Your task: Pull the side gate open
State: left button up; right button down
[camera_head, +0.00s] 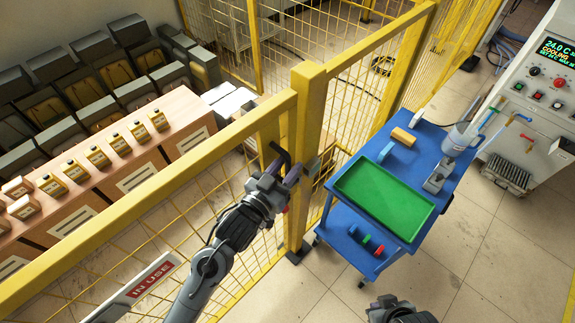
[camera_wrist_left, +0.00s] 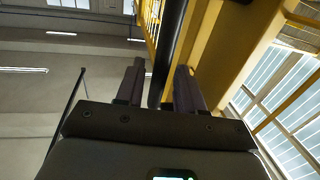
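The yellow mesh side gate (camera_head: 150,222) runs from the lower left to a thick yellow post (camera_head: 307,135), and its end stands close against that post. A black handle (camera_head: 279,153) sits near the gate's end at the post. My left gripper (camera_head: 286,176) is at this handle. In the left wrist view, the dark handle bar (camera_wrist_left: 172,45) passes between the two fingers of my left gripper (camera_wrist_left: 160,85), close to the right finger, with a thin gap showing at the left finger. My right gripper (camera_head: 388,303) is low at the bottom edge, its fingers partly hidden.
A blue cart (camera_head: 442,158) with a green tray (camera_head: 385,199) stands right of the post. A control cabinet (camera_head: 535,95) is at the far right. Floor in front of the post is clear.

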pick_arm(q)
jog(key=shift+w+d, duration=0.1)
jog(key=shift+w, duration=0.05)
grip_shut()
dwell(0.4)
